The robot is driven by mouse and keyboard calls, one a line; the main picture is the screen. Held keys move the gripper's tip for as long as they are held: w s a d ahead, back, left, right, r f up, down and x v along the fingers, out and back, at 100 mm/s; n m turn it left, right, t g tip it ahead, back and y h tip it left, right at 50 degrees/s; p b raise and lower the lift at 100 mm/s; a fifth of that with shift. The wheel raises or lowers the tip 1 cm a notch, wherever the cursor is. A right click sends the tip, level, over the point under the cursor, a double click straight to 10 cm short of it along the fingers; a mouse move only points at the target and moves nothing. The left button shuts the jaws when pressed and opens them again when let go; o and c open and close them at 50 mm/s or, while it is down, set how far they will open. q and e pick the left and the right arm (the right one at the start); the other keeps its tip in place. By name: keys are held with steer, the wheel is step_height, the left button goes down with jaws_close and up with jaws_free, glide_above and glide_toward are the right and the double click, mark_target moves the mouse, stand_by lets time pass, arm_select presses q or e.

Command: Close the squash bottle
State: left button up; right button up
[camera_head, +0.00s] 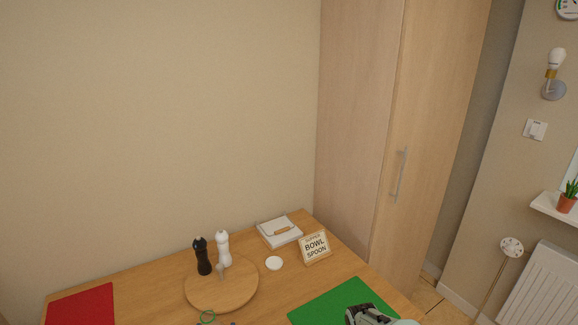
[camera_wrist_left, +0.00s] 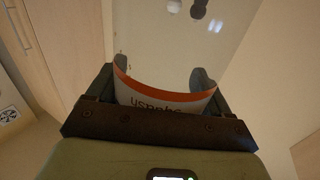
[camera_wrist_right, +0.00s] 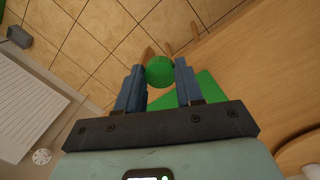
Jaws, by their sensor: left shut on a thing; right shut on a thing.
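The squash bottle (camera_wrist_left: 165,102) shows in the left wrist view as a curved pale label with an orange-red upper edge and lettering that reads upside down. My left gripper (camera_wrist_left: 155,82) is shut on it, one finger on each side. In the right wrist view a round green cap (camera_wrist_right: 160,70) sits between the fingertips of my right gripper (camera_wrist_right: 159,80), which is shut on it. In the head view part of my right arm (camera_head: 372,315) shows over the green mat.
The wooden table holds a round board (camera_head: 235,292), a black mill (camera_head: 202,257), a white mill (camera_head: 223,249), a white disc (camera_head: 274,263), a bowl-and-spoon sign (camera_head: 315,247) and a white tray (camera_head: 268,236). A red mat (camera_head: 82,306) lies left, a green mat (camera_head: 325,306) right.

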arm_select(q)
steer(key=shift+m+h, duration=0.4)
steer(key=shift+h, duration=0.2)
steer(key=f, duration=0.1)
steer(key=d+f, duration=0.1)
steer(key=f, duration=0.1)
steer(key=s+f, duration=0.1)
steer(key=shift+d+f, duration=0.2)
arm_select(e)
steer(key=shift+s+f, duration=0.15)
steer(key=shift+s, duration=0.1)
arm_select(q)
steer(key=shift+w+d+m+h, duration=0.2)
steer(key=shift+d+m+h, duration=0.35)
steer(key=shift+h, duration=0.25)
steer(key=w+d+m+g+h, duration=0.3)
steer(key=d+m+g+h, duration=0.6)
steer(key=d+h, duration=0.5)
steer(key=shift+w+d+m+g, duration=0.25)
steer(key=shift+d+m+g, duration=0.15)
steer(key=shift+m, duration=0.85)
